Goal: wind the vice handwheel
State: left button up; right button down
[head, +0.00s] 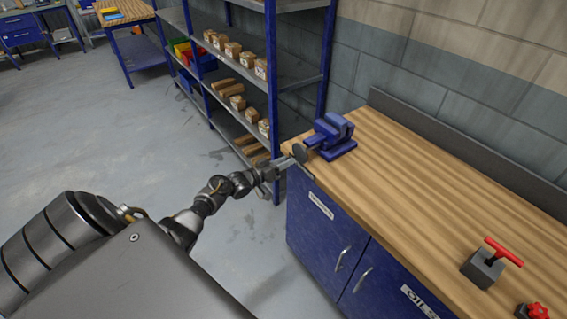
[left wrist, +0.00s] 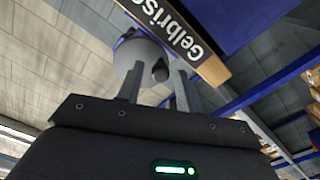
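The blue vice (head: 338,142) is on the left end of the wooden bench top. Its grey round handwheel (head: 300,153) faces left, out at the bench's edge. My left gripper (head: 287,165) is at the handwheel. In the left wrist view the handwheel (left wrist: 138,55) is a grey disc with a small dark knob (left wrist: 160,71). The two fingers of my left gripper (left wrist: 161,72) stand apart on either side of the knob, with gaps showing. Part of the disc is hidden behind the left finger. My right gripper is not in view.
The wooden bench top (head: 420,185) is clear between the vice and a grey block with a red handle (head: 484,264). A red star knob (head: 535,311) is at the lower right. Blue shelving (head: 270,90) with small boxes stands behind the bench's left end. The floor at left is open.

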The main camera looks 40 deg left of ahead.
pick_arm(q)
jog(key=m+b, duration=1)
jog(key=m, duration=1.4)
jog(key=shift+d, duration=0.1)
